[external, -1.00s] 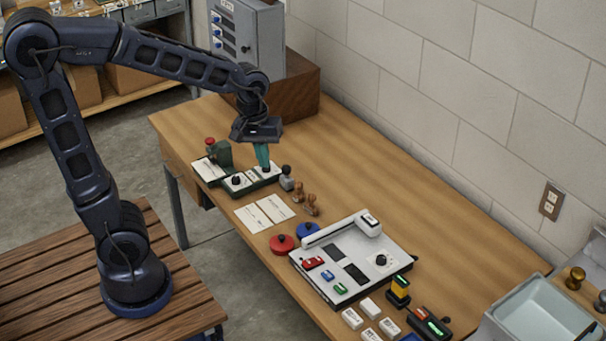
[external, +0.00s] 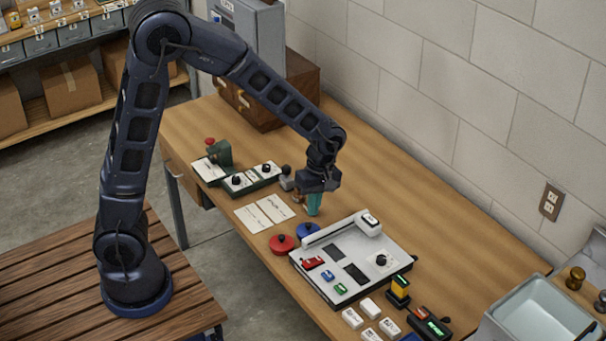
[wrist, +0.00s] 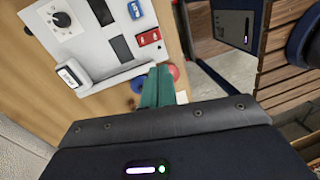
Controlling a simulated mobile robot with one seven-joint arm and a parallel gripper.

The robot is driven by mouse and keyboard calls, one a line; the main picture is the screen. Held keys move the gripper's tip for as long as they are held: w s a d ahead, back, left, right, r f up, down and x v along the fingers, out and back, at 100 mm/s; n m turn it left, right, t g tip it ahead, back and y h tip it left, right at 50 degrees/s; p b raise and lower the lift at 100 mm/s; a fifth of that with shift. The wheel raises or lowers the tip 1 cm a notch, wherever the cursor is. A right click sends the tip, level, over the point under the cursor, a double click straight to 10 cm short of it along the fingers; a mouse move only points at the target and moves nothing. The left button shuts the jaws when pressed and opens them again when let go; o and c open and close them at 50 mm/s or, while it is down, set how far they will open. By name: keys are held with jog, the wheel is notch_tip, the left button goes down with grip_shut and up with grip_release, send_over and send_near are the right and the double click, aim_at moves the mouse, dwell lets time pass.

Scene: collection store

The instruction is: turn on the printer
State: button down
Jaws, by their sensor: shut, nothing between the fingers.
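No label I can read says printer. A flat white panel device (external: 318,268) lies on the desk, with a red rocker switch (external: 313,262), a blue switch (external: 327,275), a green switch (external: 340,288), a black knob (external: 381,260) and a white bar. A white rocker switch (external: 370,219) sits at the bar's far end. In the wrist view the panel (wrist: 88,52) is at upper left, with the red switch (wrist: 149,37) and white rocker (wrist: 70,76). My gripper (external: 313,211) is shut and empty above the desk, behind the panel; its teal fingers show in the wrist view (wrist: 157,72).
Red (external: 282,244) and blue (external: 305,230) round knobs sit close by the panel. Stamps, paper cards (external: 264,213) and a two-knob box (external: 251,179) lie farther left. A green-lit tester (external: 428,322) and white blocks are nearer. The desk's wall side is clear.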

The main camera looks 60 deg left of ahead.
aim_at(307, 262)
jog(key=shift+w+d+f+n, duration=0.2)
jog(key=shift+d+f+n, duration=0.1)
jog(key=shift+f, duration=0.3)
jog(key=shift+w+d+f+n, duration=0.15)
jog(key=shift+d+f+n, duration=0.1)
jog(key=shift+f, duration=0.35)
jog(key=s+f, duration=0.1)
jog(key=f, duration=0.8)
jog(key=s+f, duration=0.1)
jog(key=f, duration=0.3)
jog(key=shift+s+f, duration=0.35)
jog(key=shift+f, duration=0.05)
jog(key=shift+s+f, duration=0.15)
jog(key=shift+f, duration=0.1)
jog(key=shift+w+r, duration=0.25)
jog(key=shift+w, duration=0.55)
